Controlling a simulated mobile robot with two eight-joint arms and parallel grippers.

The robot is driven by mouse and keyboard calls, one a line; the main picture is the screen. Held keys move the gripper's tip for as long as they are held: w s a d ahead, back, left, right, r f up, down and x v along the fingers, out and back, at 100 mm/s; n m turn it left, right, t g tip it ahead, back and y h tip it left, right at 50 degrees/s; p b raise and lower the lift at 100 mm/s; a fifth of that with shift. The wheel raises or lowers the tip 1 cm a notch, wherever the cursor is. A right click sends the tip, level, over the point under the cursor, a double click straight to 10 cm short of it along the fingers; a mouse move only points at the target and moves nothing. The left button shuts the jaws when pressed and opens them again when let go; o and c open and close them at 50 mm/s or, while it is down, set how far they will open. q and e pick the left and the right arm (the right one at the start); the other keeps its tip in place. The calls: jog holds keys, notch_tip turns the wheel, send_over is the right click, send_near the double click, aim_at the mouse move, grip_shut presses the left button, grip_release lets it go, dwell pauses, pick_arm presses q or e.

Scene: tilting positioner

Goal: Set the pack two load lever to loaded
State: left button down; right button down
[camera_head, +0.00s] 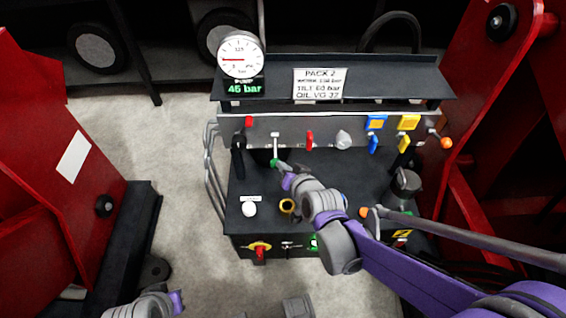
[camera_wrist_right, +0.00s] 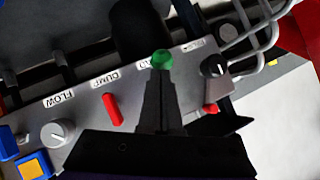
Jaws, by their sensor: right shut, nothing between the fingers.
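The pack two panel (camera_head: 230,131) stands under a sign reading PACK 2. The load lever (camera_head: 275,148) has a pale shaft pointing toward me and down from the panel, with a green knob (camera_head: 274,162) at its end. My right gripper (camera_head: 280,166) is shut and empty, its tips at the green knob. In the right wrist view the green knob (camera_wrist_right: 162,59) shows just beyond the shut fingertips (camera_wrist_right: 159,76). The fingers hide the lever's shaft and part of its label there. I cannot tell whether the tips touch the knob. Of my left arm only a part shows at the bottom.
A red lever (camera_head: 310,140) and a grey FLOW knob (camera_head: 343,139) sit to the right of the load lever. A gauge (camera_head: 241,55) is above. Red frames (camera_head: 70,140) flank the pack.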

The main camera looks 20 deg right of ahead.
pick_arm(q)
jog(key=shift+f, duration=0.3)
pick_arm(e)
jog(key=shift+f, duration=0.45)
jog(key=shift+f, duration=0.1)
pick_arm(q)
jog(key=shift+r, duration=0.1)
